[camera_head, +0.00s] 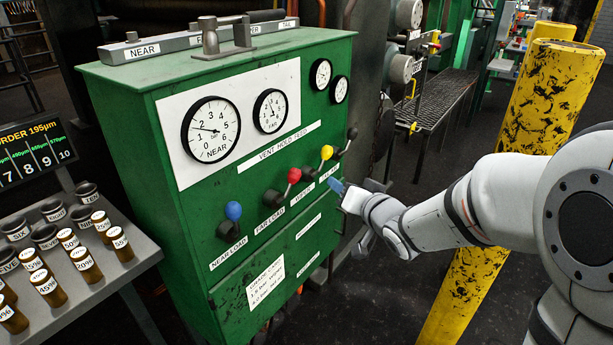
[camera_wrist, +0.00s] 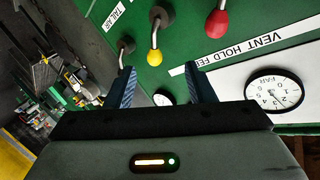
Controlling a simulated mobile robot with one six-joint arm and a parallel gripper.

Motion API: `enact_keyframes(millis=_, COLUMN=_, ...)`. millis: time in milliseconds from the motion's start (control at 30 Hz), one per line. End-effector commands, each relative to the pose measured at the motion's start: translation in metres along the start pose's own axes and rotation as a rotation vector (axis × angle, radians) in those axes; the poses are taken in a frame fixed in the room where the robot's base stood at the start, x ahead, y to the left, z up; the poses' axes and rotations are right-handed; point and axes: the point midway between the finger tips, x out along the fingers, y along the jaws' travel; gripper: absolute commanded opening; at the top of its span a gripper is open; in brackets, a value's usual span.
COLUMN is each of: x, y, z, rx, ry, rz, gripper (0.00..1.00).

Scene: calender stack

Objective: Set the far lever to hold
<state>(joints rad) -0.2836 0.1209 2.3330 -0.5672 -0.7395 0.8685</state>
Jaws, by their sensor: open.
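The red-knobbed lever (camera_head: 294,175) stands above the FAR LOAD label on the green cabinet, its knob up and right of its dark pivot. Its red knob also shows in the wrist view (camera_wrist: 217,22), top right, beyond the right finger. The VENT HOLD FEED strip (camera_head: 283,147) runs above the levers. My gripper (camera_head: 338,186) is in front of the panel, right of and below the yellow lever. In the wrist view my gripper (camera_wrist: 160,84) is open and empty. The yellow knob (camera_wrist: 155,57) appears ahead between the fingers; I see no contact.
A blue-knobbed lever (camera_head: 233,211) is left of the red one; a black-knobbed lever (camera_head: 352,133) is far right. Gauges (camera_head: 211,130) sit above. A bottle rack (camera_head: 75,260) stands left, yellow posts (camera_head: 540,95) right. Space before the panel is clear.

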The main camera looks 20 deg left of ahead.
Motion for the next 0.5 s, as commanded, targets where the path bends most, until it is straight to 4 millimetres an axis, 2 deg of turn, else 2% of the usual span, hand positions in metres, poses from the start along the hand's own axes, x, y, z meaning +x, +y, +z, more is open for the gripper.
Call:
enact_keyframes(millis=33, x=0.012, y=-0.011, z=0.014, rx=0.027, ry=0.007, rz=-0.077, gripper=0.49)
enact_keyframes(millis=200, x=0.026, y=-0.044, z=0.032, rx=0.11, ry=0.023, rz=-0.272, gripper=0.49)
enact_keyframes(millis=367, x=0.033, y=-0.058, z=0.036, rx=0.141, ry=0.024, rz=-0.338, gripper=0.49)
enact_keyframes(millis=500, x=0.05, y=-0.064, z=0.035, rx=0.142, ry=0.023, rz=-0.341, gripper=0.49)
